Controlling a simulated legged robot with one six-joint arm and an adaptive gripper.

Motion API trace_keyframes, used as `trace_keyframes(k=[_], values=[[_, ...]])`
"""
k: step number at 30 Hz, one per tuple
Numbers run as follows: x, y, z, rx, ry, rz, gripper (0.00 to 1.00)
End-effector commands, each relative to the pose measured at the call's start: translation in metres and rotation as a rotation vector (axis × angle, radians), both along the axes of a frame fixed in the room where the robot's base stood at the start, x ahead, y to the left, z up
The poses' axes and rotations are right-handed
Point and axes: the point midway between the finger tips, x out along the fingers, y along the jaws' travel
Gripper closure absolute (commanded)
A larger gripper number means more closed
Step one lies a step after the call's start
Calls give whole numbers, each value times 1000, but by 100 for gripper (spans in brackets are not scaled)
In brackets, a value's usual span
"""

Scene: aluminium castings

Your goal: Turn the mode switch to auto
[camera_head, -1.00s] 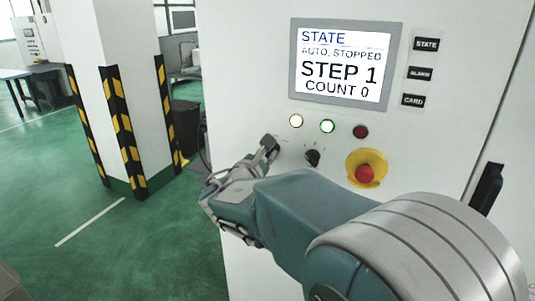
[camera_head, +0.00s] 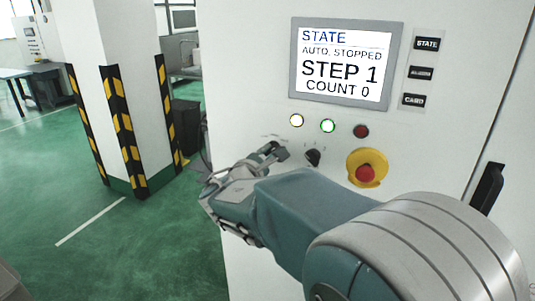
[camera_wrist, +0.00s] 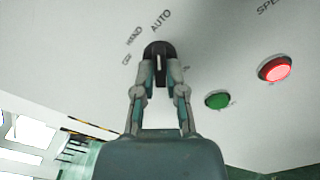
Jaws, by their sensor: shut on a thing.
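The mode switch is a black rotary knob (camera_wrist: 159,47) on the pale panel in the wrist view, with a light mark on its face. OFF, HAND and AUTO labels curve around its upper left side; the AUTO label (camera_wrist: 161,20) is just above it. My gripper (camera_wrist: 159,66) is shut on the knob, one finger on each side. In the head view my gripper (camera_head: 274,151) is at the panel, left of another black knob, and hides the mode switch. The screen (camera_head: 345,62) reads AUTO, STOPPED, STEP 1, COUNT 0.
A red emergency button on a yellow base (camera_head: 366,170) is close to the right of my arm. White, green and dark red lamps sit in a row below the screen. In the wrist view, green (camera_wrist: 217,100) and red (camera_wrist: 274,68) buttons are to the right.

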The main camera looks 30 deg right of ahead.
Motion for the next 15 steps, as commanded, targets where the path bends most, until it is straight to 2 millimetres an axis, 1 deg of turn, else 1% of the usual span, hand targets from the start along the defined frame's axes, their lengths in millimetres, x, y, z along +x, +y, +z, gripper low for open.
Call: trace_keyframes(k=[1, 2, 3, 12, 15], values=[[0, 0, 0, 1, -1, 0, 71], [0, 0, 0, 1, -1, 0, 58], [0, 0, 0, 0, 0, 0, 50], [0, 0, 0, -1, 1, 0, 50], [-2, 3, 0, -1, 1, 1, 50]])
